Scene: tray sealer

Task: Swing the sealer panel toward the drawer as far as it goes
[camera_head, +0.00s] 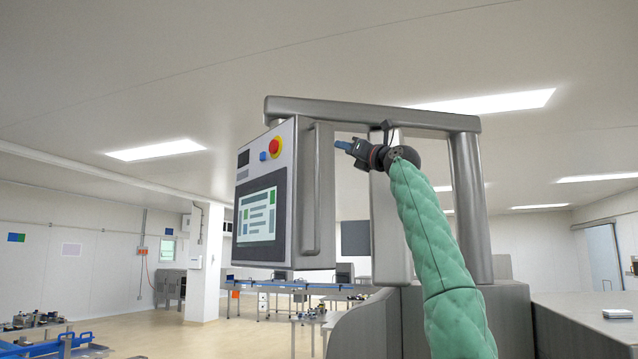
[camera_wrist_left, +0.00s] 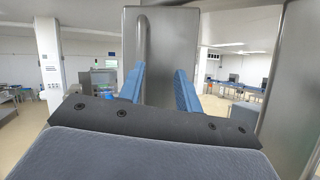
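The sealer panel (camera_head: 262,200) is a grey box with a screen, a red knob and a blue button, hanging from a grey overhead beam (camera_head: 370,113). A vertical bar handle (camera_head: 313,190) is on its right side face. My left gripper (camera_head: 340,146) is just right of the panel's side, near the handle's upper part, pointing left. In the left wrist view my left gripper (camera_wrist_left: 160,86) has its blue fingers wide apart with nothing held. The handle (camera_wrist_left: 143,50) shows ahead, between the fingers and closer to the left one. My right gripper is not in view. I cannot make out a drawer.
A grey upright post (camera_head: 468,205) supports the beam to the right of my left arm. A white pillar (camera_head: 203,260) and blue-edged conveyor tables (camera_head: 300,287) stand farther back. The space left of the panel looks clear.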

